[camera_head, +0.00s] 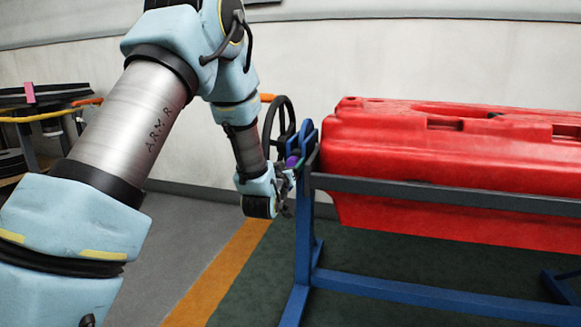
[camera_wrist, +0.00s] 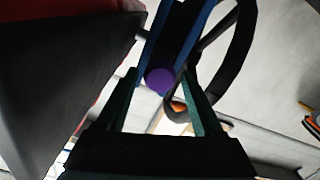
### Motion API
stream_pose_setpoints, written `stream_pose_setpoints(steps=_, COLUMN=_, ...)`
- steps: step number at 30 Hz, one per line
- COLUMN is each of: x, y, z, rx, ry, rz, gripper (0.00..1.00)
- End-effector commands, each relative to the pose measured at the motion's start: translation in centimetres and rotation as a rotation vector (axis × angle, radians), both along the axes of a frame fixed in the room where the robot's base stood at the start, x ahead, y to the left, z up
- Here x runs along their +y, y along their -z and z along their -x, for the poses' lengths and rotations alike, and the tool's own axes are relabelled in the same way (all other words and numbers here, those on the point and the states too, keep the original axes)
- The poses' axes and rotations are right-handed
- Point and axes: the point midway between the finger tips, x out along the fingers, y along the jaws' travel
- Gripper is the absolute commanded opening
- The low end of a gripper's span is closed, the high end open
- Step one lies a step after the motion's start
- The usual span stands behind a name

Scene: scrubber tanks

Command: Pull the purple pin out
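The purple pin (camera_head: 292,161) sits at the upper left end of the blue stand (camera_head: 303,230), by the end of the red tank (camera_head: 430,150). In the wrist view the pin's round purple end (camera_wrist: 160,79) lies between the tips of my gripper (camera_wrist: 159,76). The two teal fingers are apart, with a narrow gap showing on either side of the pin. I cannot tell how deep the pin lies between them. In the head view my gripper (camera_head: 285,187) is at the stand's end, just below and left of the pin, and partly hidden by my wrist.
A black handwheel (camera_head: 278,125) stands just behind the pin and shows in the wrist view (camera_wrist: 240,60). The stand's rail (camera_head: 430,190) runs along the tank's front. A rack (camera_head: 45,115) with a pink item stands far left. Open floor lies left of the stand.

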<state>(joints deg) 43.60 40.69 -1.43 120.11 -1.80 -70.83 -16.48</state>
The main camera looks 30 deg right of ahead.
Motion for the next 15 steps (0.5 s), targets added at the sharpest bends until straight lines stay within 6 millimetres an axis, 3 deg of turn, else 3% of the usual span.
stream_pose_setpoints(steps=2, x=0.01, y=-0.01, z=0.01, rx=0.0, ry=0.0, rz=0.0, gripper=0.58)
stream_pose_setpoints(steps=15, x=0.02, y=-0.01, z=0.01, rx=0.0, ry=0.0, rz=0.0, gripper=0.09)
